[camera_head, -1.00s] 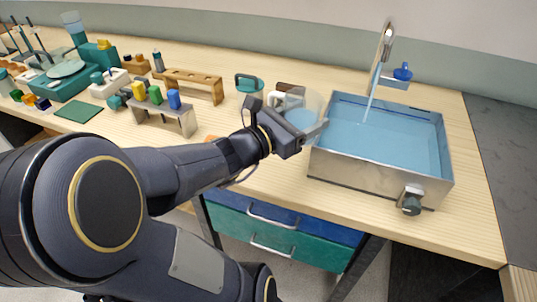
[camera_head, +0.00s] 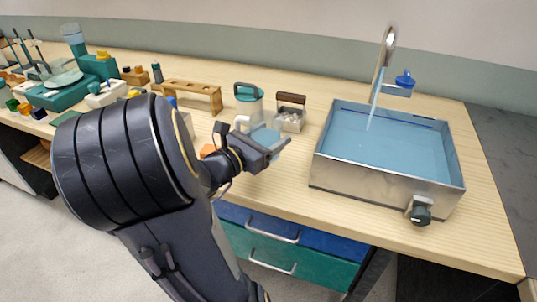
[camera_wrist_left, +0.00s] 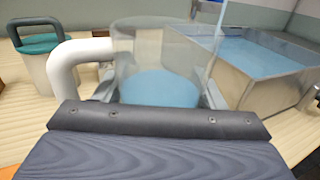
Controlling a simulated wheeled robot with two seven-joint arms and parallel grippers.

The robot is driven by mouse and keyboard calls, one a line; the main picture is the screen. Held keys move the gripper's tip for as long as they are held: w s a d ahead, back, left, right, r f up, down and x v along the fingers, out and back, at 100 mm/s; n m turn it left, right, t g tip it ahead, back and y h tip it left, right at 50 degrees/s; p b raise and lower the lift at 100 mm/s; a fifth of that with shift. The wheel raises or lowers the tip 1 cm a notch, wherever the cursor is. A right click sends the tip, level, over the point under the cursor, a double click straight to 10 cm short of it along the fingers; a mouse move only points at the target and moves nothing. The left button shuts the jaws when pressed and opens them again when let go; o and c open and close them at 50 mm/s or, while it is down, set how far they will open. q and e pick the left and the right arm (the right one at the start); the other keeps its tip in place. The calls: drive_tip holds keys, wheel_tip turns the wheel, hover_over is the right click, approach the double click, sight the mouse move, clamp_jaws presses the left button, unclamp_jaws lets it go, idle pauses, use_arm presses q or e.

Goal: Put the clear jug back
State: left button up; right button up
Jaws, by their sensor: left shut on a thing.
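The clear jug (camera_wrist_left: 165,50) has a white handle (camera_wrist_left: 75,58) and pale blue water inside. My left gripper (camera_head: 280,148) is shut on the jug's body, with the handle pointing left. In the head view the jug (camera_head: 264,136) is partly hidden by the gripper, and I cannot tell whether its base touches the table. In the left wrist view it looks upright, with a gripper finger on each side. My right gripper is not in view.
The metal basin (camera_head: 330,178) of water stands to the right, with a running tap (camera_head: 387,50) over it. A teal-lidded canister (camera_head: 249,108) and a brown-handled caddy (camera_head: 290,118) stand behind the jug. A wooden rack (camera_head: 190,95) is further left. Bare table lies between jug and basin.

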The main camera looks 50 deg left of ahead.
use_arm(q)
drive_tip(key=a+f, duration=0.1)
drive_tip(key=w+f, duration=0.1)
drive_tip(key=shift+w+a+f+b, duration=0.15)
drive_tip(key=shift+a+f+b, duration=0.15)
drive_tip(key=shift+a+f, duration=0.1)
drive_tip(key=shift+a+f+b, duration=0.1)
drive_tip(key=shift+f+b, duration=0.3)
drive_tip(key=shift+f, duration=1.15)
drive_tip(key=shift+f, duration=0.15)
drive_tip(key=o, duration=1.1)
